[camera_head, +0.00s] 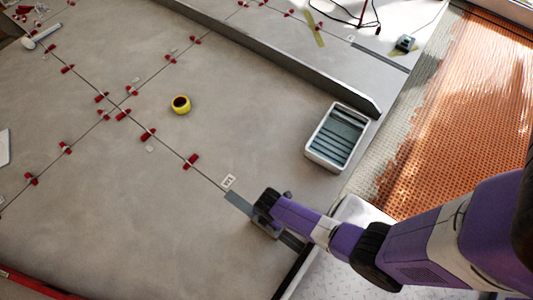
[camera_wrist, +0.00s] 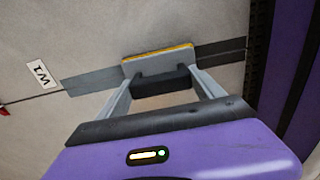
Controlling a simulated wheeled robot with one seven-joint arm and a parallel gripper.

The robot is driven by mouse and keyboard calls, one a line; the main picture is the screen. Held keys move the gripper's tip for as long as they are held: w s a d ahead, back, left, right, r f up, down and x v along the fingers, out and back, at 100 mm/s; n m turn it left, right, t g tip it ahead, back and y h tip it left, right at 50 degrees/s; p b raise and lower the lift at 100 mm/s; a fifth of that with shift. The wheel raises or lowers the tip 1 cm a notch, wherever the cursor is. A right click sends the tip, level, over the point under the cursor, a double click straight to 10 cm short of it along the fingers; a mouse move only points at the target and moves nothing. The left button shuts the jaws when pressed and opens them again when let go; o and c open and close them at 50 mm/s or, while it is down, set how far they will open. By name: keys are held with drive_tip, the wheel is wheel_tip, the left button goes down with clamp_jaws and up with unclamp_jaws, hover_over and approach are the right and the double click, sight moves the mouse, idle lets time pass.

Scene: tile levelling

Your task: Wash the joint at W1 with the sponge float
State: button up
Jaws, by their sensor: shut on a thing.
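The sponge float (camera_wrist: 158,57) is a grey board with a thin yellow edge and a black handle (camera_wrist: 166,80). My gripper (camera_wrist: 162,82) is shut on the handle, one finger on each side. The float lies across the joint band, apparently on or just above it; exact contact cannot be told. The W1 label (camera_wrist: 42,73) lies left of the float, and also shows in the head view (camera_head: 228,182). The joint band (camera_wrist: 92,80) is lighter grey left of the float and darker to its right. In the head view my gripper (camera_head: 268,226) largely hides the float.
A white wash tray with rollers (camera_head: 311,150) stands right of the joint. A yellow tape roll (camera_head: 181,104) and several red clips (camera_head: 191,161) sit on the tiles. A long grey rail (camera_head: 290,66) crosses behind. Orange matting (camera_head: 455,110) lies right. Tile left of W1 is mostly clear.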

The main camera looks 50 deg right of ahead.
drive_tip(key=shift+s, duration=0.9)
drive_tip(key=shift+p, duration=0.3)
drive_tip(key=shift+s+r+p, duration=0.1)
drive_tip(key=shift+s+p, duration=0.2)
drive_tip(key=shift+s, duration=0.4)
drive_tip(key=shift+s, duration=0.1)
drive_tip(key=shift+s+f+p, duration=0.15)
drive_tip(key=shift+s+p, duration=0.2)
drive_tip(key=shift+s, duration=0.75)
drive_tip(key=shift+s+f+p, duration=0.1)
drive_tip(key=shift+s+p, duration=0.2)
drive_tip(key=shift+s, duration=0.75)
drive_tip(key=shift+s+r+p, duration=0.1)
drive_tip(key=shift+s+p, duration=0.3)
drive_tip(key=shift+s, duration=0.75)
drive_tip(key=shift+s, duration=0.1)
